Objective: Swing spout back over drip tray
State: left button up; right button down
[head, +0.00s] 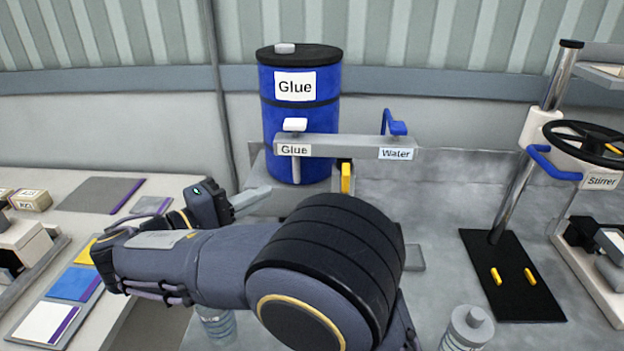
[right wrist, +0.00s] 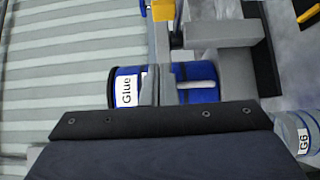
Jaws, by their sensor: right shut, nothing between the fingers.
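A grey tap bar (head: 345,146) with Glue and Water labels stands in front of the blue drum. A yellow piece (head: 347,178), which looks like the spout's grip, hangs below the bar. It also shows at the top of the right wrist view (right wrist: 162,11). The spout's lower part is hidden behind my right arm. A grey flat edge (head: 414,258) right of my arm may be the drip tray, mostly hidden. My right gripper (head: 260,195) is shut and empty, left of the yellow piece and apart from it. My left gripper is not in view.
The blue Glue drum (head: 325,115) stands behind the bar. A clear bottle (head: 467,330) stands front right, another (head: 216,325) below my forearm. A stirrer stand (head: 512,275) with a black base is at right. Coloured cards (head: 75,284) lie on the left table.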

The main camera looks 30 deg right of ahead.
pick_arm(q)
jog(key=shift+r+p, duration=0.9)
pick_arm(e)
jog(key=d, duration=1.3)
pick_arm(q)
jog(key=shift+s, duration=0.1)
pick_arm(e)
jog(key=shift+w+d, duration=0.1)
jog(key=shift+w, duration=0.05)
